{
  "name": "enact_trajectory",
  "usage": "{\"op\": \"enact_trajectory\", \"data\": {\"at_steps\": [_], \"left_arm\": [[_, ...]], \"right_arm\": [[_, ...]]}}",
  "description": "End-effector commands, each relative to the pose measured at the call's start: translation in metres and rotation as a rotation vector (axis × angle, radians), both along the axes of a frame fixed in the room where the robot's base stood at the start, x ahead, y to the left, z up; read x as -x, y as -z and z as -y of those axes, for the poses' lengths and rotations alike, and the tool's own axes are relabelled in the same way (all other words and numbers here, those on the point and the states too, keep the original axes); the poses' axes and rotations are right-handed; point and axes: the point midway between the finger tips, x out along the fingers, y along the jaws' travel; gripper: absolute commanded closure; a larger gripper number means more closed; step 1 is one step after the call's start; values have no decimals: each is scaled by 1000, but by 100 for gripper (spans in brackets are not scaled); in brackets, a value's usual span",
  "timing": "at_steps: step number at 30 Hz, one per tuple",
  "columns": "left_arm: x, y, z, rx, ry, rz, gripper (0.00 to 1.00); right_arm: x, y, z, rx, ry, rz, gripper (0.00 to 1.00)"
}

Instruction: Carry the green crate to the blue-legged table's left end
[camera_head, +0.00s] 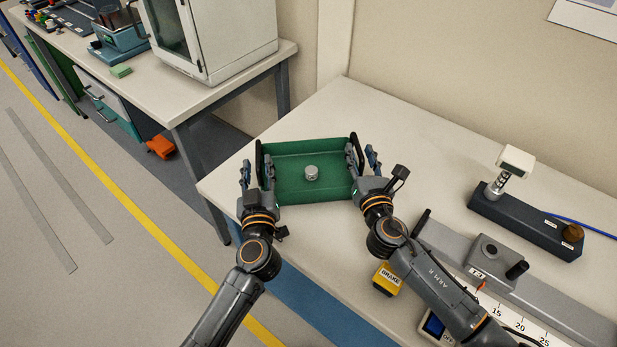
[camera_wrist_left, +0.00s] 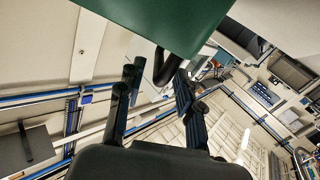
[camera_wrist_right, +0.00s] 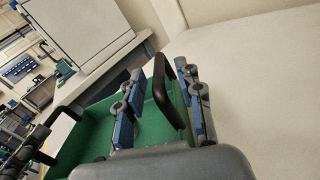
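The green crate (camera_head: 290,151) sits at the left end of a pale-topped table (camera_head: 420,150). A small grey cylinder (camera_head: 311,173) stands inside it. The crate has a black handle at each end. My left gripper (camera_head: 257,174) is at the left handle; in the left wrist view its fingers (camera_wrist_left: 156,98) are apart, with the black handle (camera_wrist_left: 163,66) between them. My right gripper (camera_head: 364,160) is at the right handle; in the right wrist view its fingers (camera_wrist_right: 160,103) stand apart on either side of that handle (camera_wrist_right: 168,92). Whether any finger touches a handle is unclear.
A grey rail device (camera_head: 465,250), a dark block with a white-headed post (camera_head: 525,220) and a yellow brake box (camera_head: 386,280) occupy the table's right part. Another bench (camera_head: 235,95) with a white cabinet (camera_head: 235,35) stands behind left across a gap. The table behind the crate is clear.

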Motion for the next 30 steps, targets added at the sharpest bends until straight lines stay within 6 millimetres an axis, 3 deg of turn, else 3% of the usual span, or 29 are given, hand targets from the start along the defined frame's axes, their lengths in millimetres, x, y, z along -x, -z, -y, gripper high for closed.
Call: {"op": "enact_trajectory", "data": {"at_steps": [6, 14, 30], "left_arm": [[42, 1, 7, 0, 0, -3, 65], [60, 0, 10, -1, -1, 0, 65], [60, 0, 10, -1, -1, 0, 65]], "right_arm": [[0, 0, 0, 0, -1, 0, 64], [5, 1, 1, 0, -1, -1, 64], [103, 1, 19, 0, -1, -2, 64]]}}
